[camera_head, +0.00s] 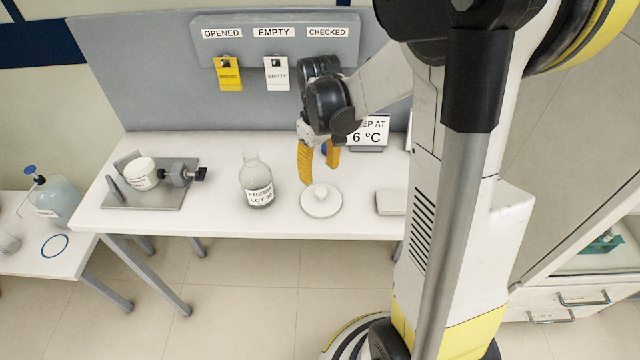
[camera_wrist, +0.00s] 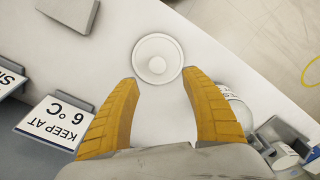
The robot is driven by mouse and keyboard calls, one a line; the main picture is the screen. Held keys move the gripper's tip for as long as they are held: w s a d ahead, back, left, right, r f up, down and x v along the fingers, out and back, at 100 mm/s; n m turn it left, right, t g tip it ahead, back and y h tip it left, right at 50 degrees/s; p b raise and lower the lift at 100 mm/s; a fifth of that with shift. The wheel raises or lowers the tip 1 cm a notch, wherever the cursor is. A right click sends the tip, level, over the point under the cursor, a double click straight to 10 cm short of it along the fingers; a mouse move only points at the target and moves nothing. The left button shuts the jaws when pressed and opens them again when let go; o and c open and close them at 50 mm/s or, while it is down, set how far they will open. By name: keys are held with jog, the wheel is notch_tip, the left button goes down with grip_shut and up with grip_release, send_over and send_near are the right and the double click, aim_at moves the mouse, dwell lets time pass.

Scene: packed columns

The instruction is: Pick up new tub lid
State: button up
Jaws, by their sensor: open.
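A round white lid with a raised knob, the tub lid (camera_head: 321,201), lies flat on the white table near its front edge. In the wrist view the lid (camera_wrist: 157,42) lies just beyond my fingertips, roughly centred between them. My gripper (camera_head: 320,180) has yellow-orange fingers and is open and empty, just behind the lid in the head view. The open fingers also show in the wrist view (camera_wrist: 159,82), with bare tabletop between them. I cannot tell the exact height of the fingertips above the table.
A glass bottle labelled FRESH (camera_head: 257,180) stands left of the lid. A metal clamp fixture (camera_head: 160,200) holds a white tub (camera_head: 141,174) further left. A flat grey-white block (camera_head: 390,202) lies to the right. A "KEEP AT 6 °C" sign (camera_head: 369,132) stands behind.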

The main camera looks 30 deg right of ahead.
aim_at(321, 190)
notch_tip(321, 190, down, 3)
jog(key=shift+a+r+b, duration=0.1)
jog(key=shift+a+b, duration=0.05)
jog(key=shift+b, duration=0.2)
jog(key=shift+d+f+b, duration=0.2)
jog(key=shift+f+b, duration=0.4)
jog(key=shift+f, duration=0.8)
jog(key=shift+d+f+b, duration=0.2)
jog(key=shift+f+b, duration=0.4)
jog(key=shift+f, duration=0.75)
jog(key=shift+s, duration=0.1)
grip_shut()
